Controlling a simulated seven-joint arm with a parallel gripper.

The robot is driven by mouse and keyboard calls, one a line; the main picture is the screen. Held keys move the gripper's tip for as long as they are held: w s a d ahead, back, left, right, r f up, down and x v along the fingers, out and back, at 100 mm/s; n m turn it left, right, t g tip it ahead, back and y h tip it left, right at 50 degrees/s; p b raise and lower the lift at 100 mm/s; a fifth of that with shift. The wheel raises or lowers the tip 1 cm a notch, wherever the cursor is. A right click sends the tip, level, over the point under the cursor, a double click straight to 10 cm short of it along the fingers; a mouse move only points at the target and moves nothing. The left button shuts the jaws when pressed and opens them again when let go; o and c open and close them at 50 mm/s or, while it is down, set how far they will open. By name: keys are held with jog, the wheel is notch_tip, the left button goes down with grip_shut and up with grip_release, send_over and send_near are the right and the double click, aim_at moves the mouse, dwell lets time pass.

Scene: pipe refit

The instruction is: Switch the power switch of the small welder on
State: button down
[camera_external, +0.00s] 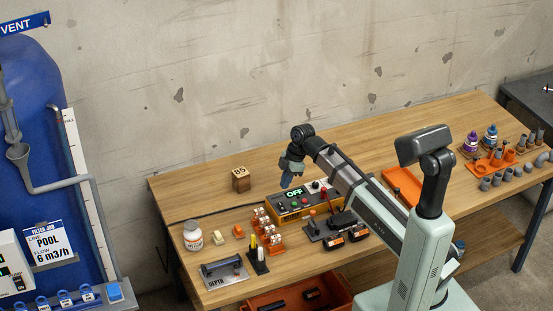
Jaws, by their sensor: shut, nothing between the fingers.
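The small welder (273,211) is a yellow box with a dark sloped front on the wooden bench. Its panel has a green lit display (294,193) that appears to read OFF, with small red and green buttons or lamps below it. The power switch itself is too small to pick out. My gripper (286,181) points down just above and behind the welder's display, its fingers shut and empty. Whether the fingertips touch the welder cannot be told.
A wooden block with holes (240,179) stands behind left. A white jar (193,236), a DEPTH stand (222,273) and orange racks (267,228) are left and in front. Black-orange tools (345,228) lie in front right. Pipe fittings (500,172) fill the far right.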

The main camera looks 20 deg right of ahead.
send_over(280, 206)
jog(key=d, duration=0.1)
jog(key=f, duration=0.5)
jog(key=shift+w+f, duration=0.4)
jog(key=shift+f, duration=0.75)
jog(key=shift+w+f, duration=0.25)
jog(key=shift+f, duration=0.2)
jog(key=shift+s, duration=0.15)
jog(key=shift+s+r, duration=0.2)
jog(key=shift+s, duration=0.5)
jog(key=shift+r, duration=0.1)
